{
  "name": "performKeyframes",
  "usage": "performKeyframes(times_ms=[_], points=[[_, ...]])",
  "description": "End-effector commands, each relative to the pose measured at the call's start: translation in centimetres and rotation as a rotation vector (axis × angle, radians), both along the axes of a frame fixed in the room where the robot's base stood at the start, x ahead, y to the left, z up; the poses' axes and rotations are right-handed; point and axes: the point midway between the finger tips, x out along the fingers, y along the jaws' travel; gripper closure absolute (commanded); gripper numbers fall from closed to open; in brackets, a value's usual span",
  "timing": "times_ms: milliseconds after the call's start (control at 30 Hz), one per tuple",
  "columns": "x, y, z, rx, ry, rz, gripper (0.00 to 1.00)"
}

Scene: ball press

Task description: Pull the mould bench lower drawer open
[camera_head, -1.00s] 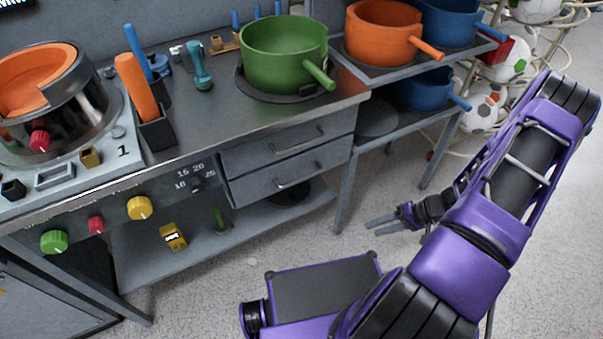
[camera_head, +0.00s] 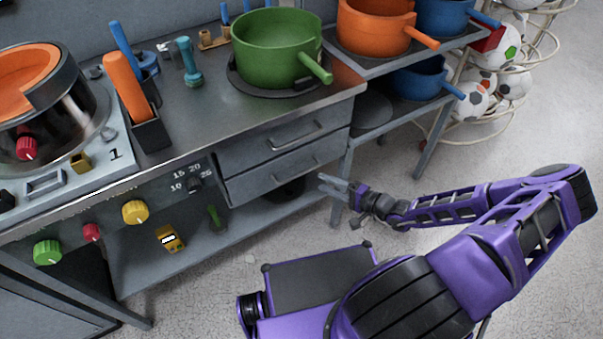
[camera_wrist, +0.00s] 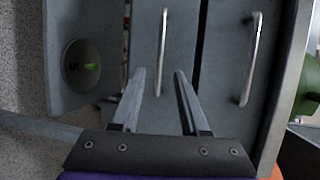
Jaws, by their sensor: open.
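The mould bench lower drawer (camera_head: 262,182) is the lower of two grey drawers and looks shut. Its bar handle (camera_head: 298,166) also shows in the wrist view, where the handle (camera_wrist: 163,45) runs up the picture. My gripper (camera_head: 322,182) is open and empty, just right of the lower drawer's front in the head view. In the wrist view my gripper (camera_wrist: 160,74) has its fingers on either side of the handle's line. I cannot tell how far the fingertips are from the handle.
The upper drawer (camera_head: 285,136) is shut, with its own handle (camera_wrist: 252,58) close to the right finger. A green pot (camera_head: 275,50) stands on the bench top. A side table leg (camera_head: 340,185) stands near my gripper. The floor in front is clear.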

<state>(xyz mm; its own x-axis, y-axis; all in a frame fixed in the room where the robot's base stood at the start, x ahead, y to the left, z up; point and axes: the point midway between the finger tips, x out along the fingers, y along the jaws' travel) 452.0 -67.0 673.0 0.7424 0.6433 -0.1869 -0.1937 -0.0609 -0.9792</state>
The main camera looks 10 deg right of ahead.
Motion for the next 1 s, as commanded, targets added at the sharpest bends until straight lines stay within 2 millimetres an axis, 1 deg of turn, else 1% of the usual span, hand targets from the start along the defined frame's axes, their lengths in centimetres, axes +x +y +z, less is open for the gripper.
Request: performKeyframes(times_ms=[33, 200, 400, 600, 867, 900, 967, 1000], points=[[0.8, 1.0, -0.2, 0.003, -0.001, 0.003, 0.55], [3.5, 3.3, -1.0, 0.003, -0.001, 0.005, 0.55], [5.9, 5.2, -1.6, 0.000, 0.000, 0.002, 0.55], [6.9, 6.1, -1.8, 0.000, 0.000, 0.002, 0.55], [7.0, 6.2, -1.8, 0.000, 0.001, 0.001, 0.55], [7.0, 6.1, -1.8, 0.000, 0.001, 0.001, 0.59], [7.0, 6.1, -1.8, 0.000, 0.001, 0.002, 0.70], [7.0, 6.1, -1.8, 0.000, 0.001, 0.002, 0.77]])
